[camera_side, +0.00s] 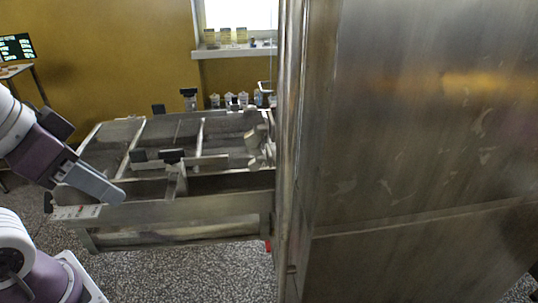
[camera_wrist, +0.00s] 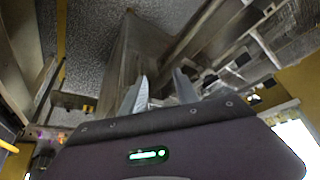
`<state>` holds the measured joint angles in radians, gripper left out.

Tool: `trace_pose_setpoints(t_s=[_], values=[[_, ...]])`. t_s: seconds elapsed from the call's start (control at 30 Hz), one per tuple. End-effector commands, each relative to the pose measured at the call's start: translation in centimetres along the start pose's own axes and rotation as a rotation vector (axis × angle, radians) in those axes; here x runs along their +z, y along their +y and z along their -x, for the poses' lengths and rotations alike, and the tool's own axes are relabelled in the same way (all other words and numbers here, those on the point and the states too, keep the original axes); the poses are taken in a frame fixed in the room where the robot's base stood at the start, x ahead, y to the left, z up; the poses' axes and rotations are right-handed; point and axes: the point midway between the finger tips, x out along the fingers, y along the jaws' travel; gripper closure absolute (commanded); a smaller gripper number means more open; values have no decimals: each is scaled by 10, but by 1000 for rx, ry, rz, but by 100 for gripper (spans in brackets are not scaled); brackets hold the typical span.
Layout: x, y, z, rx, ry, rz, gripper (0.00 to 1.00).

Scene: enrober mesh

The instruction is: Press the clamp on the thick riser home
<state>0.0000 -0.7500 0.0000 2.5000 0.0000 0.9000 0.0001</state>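A black clamp or knob (camera_side: 173,157) sits on top of an upright metal post (camera_side: 177,182) at the near side of the metal frame. Other black clamp-like pieces show at the back (camera_side: 189,92), at the back left (camera_side: 158,108) and beside the near post (camera_side: 139,156). I cannot tell which post is the thick riser, nor how far any clamp is pushed on. My gripper (camera_side: 118,195) is over the frame's near left corner, left of the near post and apart from it. In the wrist view my gripper (camera_wrist: 160,88) has its two fingers apart with nothing held between them.
A large steel cabinet (camera_side: 420,150) fills the right and hides the frame's right end. The frame's near rail (camera_side: 190,210) and its cross bars surround dark mesh. Several small jars (camera_side: 230,100) stand behind the frame. A monitor (camera_side: 16,47) is at the far left.

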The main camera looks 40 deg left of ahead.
Motion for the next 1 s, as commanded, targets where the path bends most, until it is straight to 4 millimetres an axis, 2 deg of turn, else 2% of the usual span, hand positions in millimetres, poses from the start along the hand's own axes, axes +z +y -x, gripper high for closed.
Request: trace_pose_setpoints(t_s=[0.03, 0.13, 0.3, 0.47, 0.6, 0.73, 0.83, 0.9, 1.0], values=[[0, 0, 0, 0, 0, 0, 60], [-4, 0, 6, 0, 3, 0, 40], [-27, 0, 48, 0, 8, 0, 38], [-84, -35, 16, -139, 145, -3, 38], [-137, -60, -6, -231, 291, -59, 38], [-191, -74, -31, -265, 451, -163, 38], [-229, -66, -56, -205, 596, -284, 38], [-246, -46, -75, -87, 704, -373, 38], [-247, -4, -90, 181, 841, -454, 38]])
